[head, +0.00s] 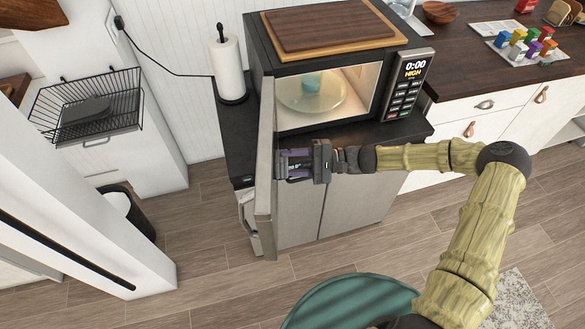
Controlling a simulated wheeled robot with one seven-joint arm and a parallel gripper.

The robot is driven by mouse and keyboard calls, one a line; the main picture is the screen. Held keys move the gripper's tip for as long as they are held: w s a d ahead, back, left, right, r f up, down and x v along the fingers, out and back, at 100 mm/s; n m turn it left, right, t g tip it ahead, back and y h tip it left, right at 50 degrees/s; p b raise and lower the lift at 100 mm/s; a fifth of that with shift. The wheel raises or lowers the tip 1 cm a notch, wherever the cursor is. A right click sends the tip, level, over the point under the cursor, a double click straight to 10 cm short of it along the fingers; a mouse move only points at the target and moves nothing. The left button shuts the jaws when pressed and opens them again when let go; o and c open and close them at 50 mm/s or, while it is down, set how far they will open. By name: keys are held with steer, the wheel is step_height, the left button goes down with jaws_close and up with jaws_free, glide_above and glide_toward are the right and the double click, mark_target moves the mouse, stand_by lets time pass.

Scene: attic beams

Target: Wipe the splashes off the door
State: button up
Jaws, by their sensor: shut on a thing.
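The microwave (410,50) stands on a dark counter. Its door (266,120) is swung wide open toward me and shows at a steep angle. My gripper (286,164) is at the door's inner face, on the right side of the door. It is shut on a small purple thing (298,152), mostly hidden by the fingers; I cannot tell exactly what it is. The purple thing is close to the door, but I cannot tell whether they touch. No splashes can be made out at this angle.
Wooden boards (330,25) lie on top. A paper towel roll (228,70) stands left of it. A green round seat (350,305) is on the floor in front.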

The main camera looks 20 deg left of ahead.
steer(key=shift+w+a, duration=0.1)
steer(key=shift+w+a+b, duration=0.25)
steer(key=shift+w+b, duration=0.1)
steer(key=shift+w, duration=0.5)
steer(key=shift+w+a+b, duration=0.2)
steer(key=shift+w+b, duration=0.1)
steer(key=shift+w, duration=0.5)
steer(key=w, duration=0.1)
steer(key=w+a+b, duration=0.1)
steer(key=w, duration=0.1)
steer(key=shift+w+a+r+b, duration=0.1)
steer(key=shift+a+b, duration=0.05)
steer(key=shift+b, duration=0.15)
steer(key=shift+s+d+p, duration=0.35)
steer(key=shift+s+d, duration=0.05)
steer(key=shift+s, duration=0.4)
steer(key=shift+s+d+p, duration=0.3)
steer(key=shift+s+d, duration=0.05)
steer(key=shift+s, duration=0.45)
